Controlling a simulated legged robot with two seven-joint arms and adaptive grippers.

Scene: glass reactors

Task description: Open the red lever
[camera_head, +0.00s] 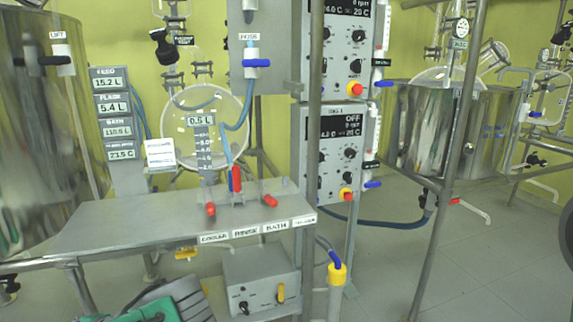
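Several red levers are in view. On the grey metal bench (130,228), one red lever (236,180) stands upright beside a bit of blue. A second red lever (211,209) points toward the front edge, and a third red lever (270,200) lies slanted to its right. Labels on the front edge below them include COOLER and BATH. A small red handle (455,201) also shows under the steel vessel at the right. I see neither gripper clearly. A green and dark grey part at the bottom left may be mine, but I cannot tell.
A steel post (313,150) stands at the bench's right end. A control box (262,278) sits under the bench. Control panels (333,150) rise behind it. A steel vessel (435,130) on a frame stands at the right. The floor (480,270) at the lower right is mostly clear.

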